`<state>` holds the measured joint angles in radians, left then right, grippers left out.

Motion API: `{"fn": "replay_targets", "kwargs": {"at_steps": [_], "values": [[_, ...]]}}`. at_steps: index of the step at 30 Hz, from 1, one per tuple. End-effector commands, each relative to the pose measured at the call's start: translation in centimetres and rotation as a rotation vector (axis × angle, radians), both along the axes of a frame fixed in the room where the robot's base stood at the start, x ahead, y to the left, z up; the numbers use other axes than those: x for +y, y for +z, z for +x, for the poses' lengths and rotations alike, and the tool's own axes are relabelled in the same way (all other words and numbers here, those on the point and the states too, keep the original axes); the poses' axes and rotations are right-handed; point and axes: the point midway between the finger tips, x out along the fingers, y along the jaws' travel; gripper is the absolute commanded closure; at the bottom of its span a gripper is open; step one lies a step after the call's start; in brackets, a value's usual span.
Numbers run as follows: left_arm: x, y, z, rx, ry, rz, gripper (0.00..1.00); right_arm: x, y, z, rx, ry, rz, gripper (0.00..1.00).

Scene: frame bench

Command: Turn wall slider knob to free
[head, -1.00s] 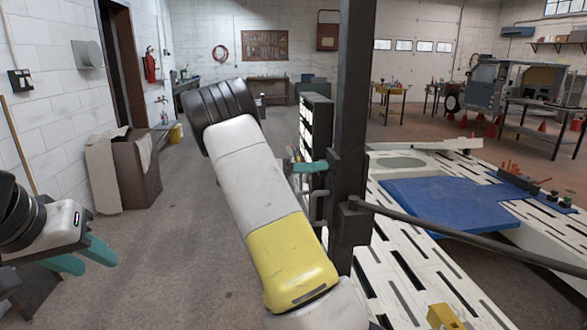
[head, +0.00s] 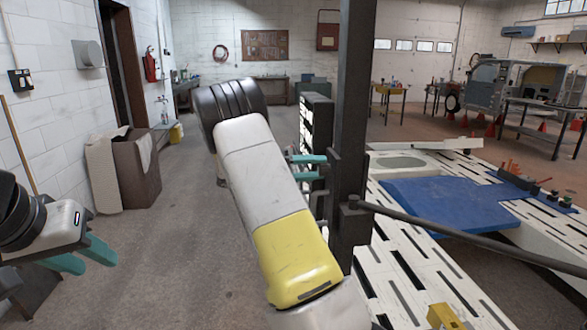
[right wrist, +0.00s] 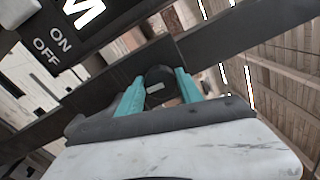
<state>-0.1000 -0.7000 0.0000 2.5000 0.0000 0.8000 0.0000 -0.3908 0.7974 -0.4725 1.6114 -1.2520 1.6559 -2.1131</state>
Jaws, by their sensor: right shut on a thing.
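The knob (right wrist: 160,86) is dark and round with a small pale mark. In the right wrist view it sits between the teal fingers of my right gripper (right wrist: 158,82), which is shut on it, in front of a dark bar (right wrist: 215,50). In the head view my right gripper (head: 323,171) is at the dark upright post, its two fingers one above the other; the knob cannot be made out there. No "free" marking is readable. My left gripper (head: 99,262) is open and empty at the far left, well away from the post.
A dark post (head: 352,120) stands at the centre with a long rod (head: 450,237) running right. A black panel (right wrist: 80,25) reads ON and OFF. A slotted white bench (head: 420,285) with a blue plate (head: 450,203) lies right.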

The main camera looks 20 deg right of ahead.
Motion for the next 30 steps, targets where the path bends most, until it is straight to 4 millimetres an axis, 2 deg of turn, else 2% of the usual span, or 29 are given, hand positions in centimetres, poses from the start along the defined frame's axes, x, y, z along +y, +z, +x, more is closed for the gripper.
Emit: {"fn": "replay_targets", "kwargs": {"at_steps": [9, 22, 23, 24, 26, 30], "values": [[0.0, 0.0, 0.0, 0.0, 0.0, 0.0, 0.64, 0.06, -0.03, 0.12, 0.076, 0.004, 0.019, 0.98], [0.0, 0.0, 0.0, 0.0, 0.0, 0.0, 0.64, 0.07, -0.05, 0.12, 0.085, 0.004, 0.02, 0.98], [0.0, 0.0, 0.0, 0.0, 0.0, 0.0, 0.64, 0.07, -0.05, 0.12, 0.084, 0.004, 0.02, 0.53], [0.0, 0.0, 0.0, 0.0, 0.0, 0.0, 0.64, 0.07, -0.05, 0.12, 0.084, 0.004, 0.02, 0.45], [0.0, 0.0, 0.0, 0.0, 0.0, 0.0, 0.64, 0.06, -0.05, 0.1, 0.084, 0.003, 0.02, 0.35], [0.0, 0.0, 0.0, 0.0, 0.0, 0.0, 0.64, 0.04, -0.05, 0.06, 0.084, 0.002, 0.021, 0.35]]}}
